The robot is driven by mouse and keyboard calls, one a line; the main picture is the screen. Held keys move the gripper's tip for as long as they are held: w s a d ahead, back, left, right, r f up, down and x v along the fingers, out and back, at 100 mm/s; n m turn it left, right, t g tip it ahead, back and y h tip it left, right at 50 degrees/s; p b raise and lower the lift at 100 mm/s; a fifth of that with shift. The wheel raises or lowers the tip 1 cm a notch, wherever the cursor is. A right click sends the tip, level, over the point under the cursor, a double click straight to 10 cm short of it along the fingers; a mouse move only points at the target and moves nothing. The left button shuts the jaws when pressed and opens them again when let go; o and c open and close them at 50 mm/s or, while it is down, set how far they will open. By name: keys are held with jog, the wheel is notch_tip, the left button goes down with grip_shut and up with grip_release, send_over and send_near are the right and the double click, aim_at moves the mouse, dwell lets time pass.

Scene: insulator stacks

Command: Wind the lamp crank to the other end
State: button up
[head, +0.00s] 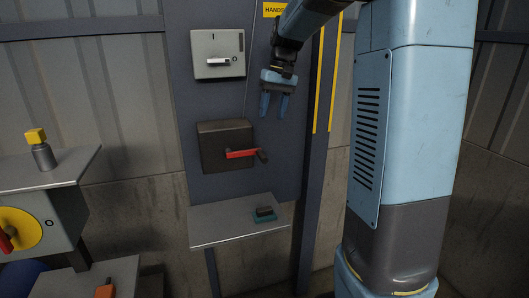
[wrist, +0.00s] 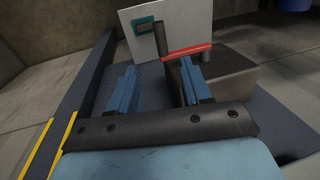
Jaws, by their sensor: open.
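The lamp crank is a red arm (head: 241,153) on the front of a dark brown box (head: 224,133) on the blue-grey panel. Its dark handle (head: 262,155) is at the arm's right end, and the arm lies nearly level. My gripper (head: 273,115) points down, above and slightly right of the handle, open with nothing between its fingers. In the wrist view the fingers (wrist: 158,92) are apart.
A grey switch box (head: 218,52) with a pale lever is above the crank box. A grey shelf (head: 215,235) below holds a small teal and black item (head: 264,214). At left are a bench (head: 40,170) with a yellow-topped piece and a yellow dial (head: 18,228).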

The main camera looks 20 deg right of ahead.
aim_at(263, 154)
jog(key=a+f, duration=0.1)
jog(key=f, duration=0.8)
jog(key=a+f, duration=0.1)
jog(key=f, duration=0.3)
jog(key=shift+a+f, duration=0.2)
jog(key=shift+a, duration=0.15)
jog(key=shift+c, duration=0.2)
grip_shut()
